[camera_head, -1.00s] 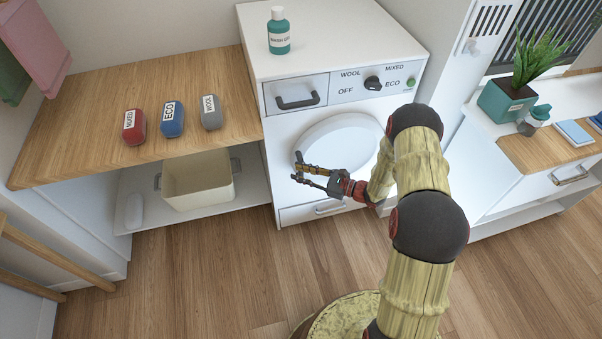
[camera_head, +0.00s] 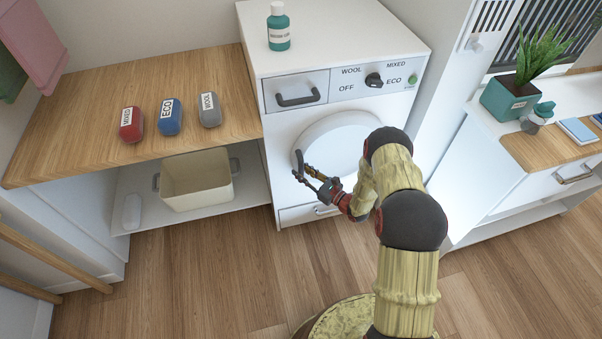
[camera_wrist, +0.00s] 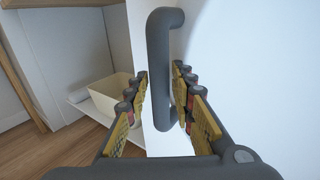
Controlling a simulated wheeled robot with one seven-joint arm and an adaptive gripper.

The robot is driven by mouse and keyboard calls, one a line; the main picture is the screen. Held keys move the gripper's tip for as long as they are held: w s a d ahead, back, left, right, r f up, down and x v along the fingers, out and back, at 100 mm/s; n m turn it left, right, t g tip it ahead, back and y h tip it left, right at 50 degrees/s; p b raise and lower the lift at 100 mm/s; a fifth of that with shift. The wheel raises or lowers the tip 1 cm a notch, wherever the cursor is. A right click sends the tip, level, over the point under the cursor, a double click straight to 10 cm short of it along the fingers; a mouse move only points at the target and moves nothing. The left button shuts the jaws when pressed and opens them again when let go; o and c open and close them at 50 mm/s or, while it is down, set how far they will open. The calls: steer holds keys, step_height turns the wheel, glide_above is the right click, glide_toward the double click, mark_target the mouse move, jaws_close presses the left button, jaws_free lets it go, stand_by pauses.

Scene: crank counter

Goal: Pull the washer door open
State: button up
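The white washer (camera_head: 285,185) has a round white door (camera_head: 325,138) on its front. A dark bar handle (camera_head: 299,160) stands at the door's left edge. It is upright in the wrist view (camera_wrist: 159,60). My gripper (camera_head: 304,172) is at the handle, its two fingers apart. In the wrist view my gripper (camera_wrist: 161,85) has one finger on each side of the bar, with a gap visible on both sides. My arm hides the door's lower right part. I cannot tell whether the door is slightly ajar.
The washer has a drawer (camera_head: 297,97), a dial (camera_head: 374,80) and a green bottle (camera_head: 278,28) on top. A wooden counter (camera_head: 75,130) with several labelled blocks is at left, a cream bin (camera_head: 195,182) below it. The wooden floor (camera_head: 190,270) in front is clear.

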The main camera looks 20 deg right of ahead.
steer(key=shift+w+a, duration=0.15)
steer(key=shift+c, duration=0.7)
steer(key=c, duration=0.4)
jaws_close()
